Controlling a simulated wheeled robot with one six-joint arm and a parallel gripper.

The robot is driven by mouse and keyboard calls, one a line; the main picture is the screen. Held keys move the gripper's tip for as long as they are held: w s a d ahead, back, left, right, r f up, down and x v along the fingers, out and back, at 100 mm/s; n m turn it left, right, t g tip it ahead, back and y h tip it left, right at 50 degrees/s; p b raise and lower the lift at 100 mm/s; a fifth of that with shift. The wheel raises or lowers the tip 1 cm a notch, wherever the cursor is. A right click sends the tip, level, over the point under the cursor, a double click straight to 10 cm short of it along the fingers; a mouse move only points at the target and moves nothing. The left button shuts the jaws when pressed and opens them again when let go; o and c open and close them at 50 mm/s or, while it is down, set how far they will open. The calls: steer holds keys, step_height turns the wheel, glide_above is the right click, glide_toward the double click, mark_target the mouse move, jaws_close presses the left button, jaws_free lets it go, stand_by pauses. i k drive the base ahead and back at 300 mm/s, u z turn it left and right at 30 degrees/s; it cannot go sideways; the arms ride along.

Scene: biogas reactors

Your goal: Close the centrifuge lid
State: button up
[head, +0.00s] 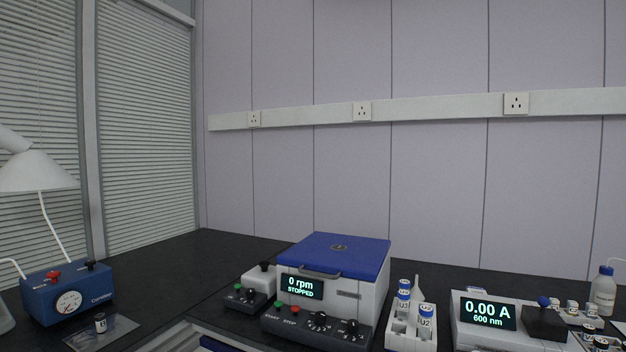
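The centrifuge (358,290) is a white box with a dark front panel, standing on the black bench at the lower middle of the head view. Its display reads 0 rpm, STOPPED. Its blue lid (345,252) lies flat over the top, with a small round mark in the middle and a dark handle (319,272) at the front edge. The lid looks down, and I see no gap under it; whether it is latched I cannot tell. My gripper is not in view.
Left of the centrifuge stands a small white device (258,280). Right of it are a white tube rack (401,334) with blue-capped tubes and a photometer (500,335) reading 0.00 A. A blue pump box (68,291) stands far left. The bench behind the centrifuge is clear.

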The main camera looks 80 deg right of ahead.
mark_target(363, 258)
steer(key=u, duration=0.05)
steer(key=i, duration=0.75)
steer(key=z, duration=2.25)
steer(key=i, duration=0.4)
steer(key=z, duration=0.45)
